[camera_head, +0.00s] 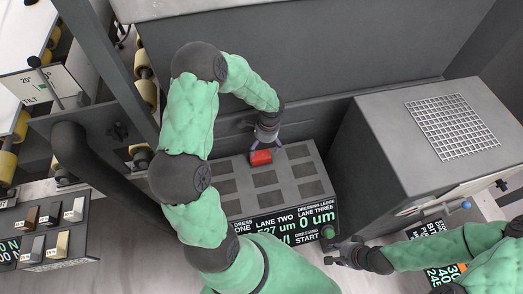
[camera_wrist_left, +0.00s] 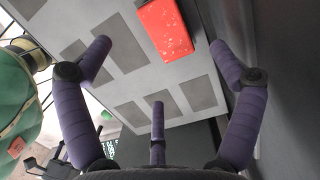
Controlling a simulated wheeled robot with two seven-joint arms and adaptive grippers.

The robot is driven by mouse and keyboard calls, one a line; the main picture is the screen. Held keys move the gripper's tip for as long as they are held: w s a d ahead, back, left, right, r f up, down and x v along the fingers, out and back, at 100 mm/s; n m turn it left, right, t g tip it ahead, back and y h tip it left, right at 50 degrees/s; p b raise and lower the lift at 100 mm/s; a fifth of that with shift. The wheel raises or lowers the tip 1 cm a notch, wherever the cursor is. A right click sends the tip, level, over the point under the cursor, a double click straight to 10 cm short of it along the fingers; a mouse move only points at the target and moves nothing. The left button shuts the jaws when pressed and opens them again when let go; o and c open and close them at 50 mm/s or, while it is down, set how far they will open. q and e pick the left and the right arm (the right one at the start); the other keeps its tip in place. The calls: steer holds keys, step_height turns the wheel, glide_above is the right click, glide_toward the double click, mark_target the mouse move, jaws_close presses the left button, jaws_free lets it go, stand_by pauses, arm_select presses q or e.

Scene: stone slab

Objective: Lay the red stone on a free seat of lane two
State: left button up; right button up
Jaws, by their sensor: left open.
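The red stone (camera_head: 260,158) lies over the far seat of lane two on the grey dressing ledge (camera_head: 283,171). In the left wrist view, the red stone (camera_wrist_left: 163,28) shows near the top, clear of the fingers. My left gripper (camera_head: 267,144) is just above and behind the stone. Its purple fingers (camera_wrist_left: 158,75) are spread open with nothing between them. The other two seats of lane two, the middle seat (camera_head: 265,179) and the near seat (camera_head: 270,198), are bare. My right gripper (camera_head: 345,255) is off the ledge's front right corner; its jaws are too small to read.
Lane three's seats (camera_head: 305,169) look bare. A dark wall (camera_head: 330,100) runs behind the ledge. A grey cabinet with a grating (camera_head: 451,127) stands at the right. A rack with several stones (camera_head: 40,235) is at the lower left.

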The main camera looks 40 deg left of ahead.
arm_select(q)
steer(key=shift+w+d+r, duration=0.1)
steer(key=shift+w+r, duration=0.05)
steer(key=shift+r, duration=1.5)
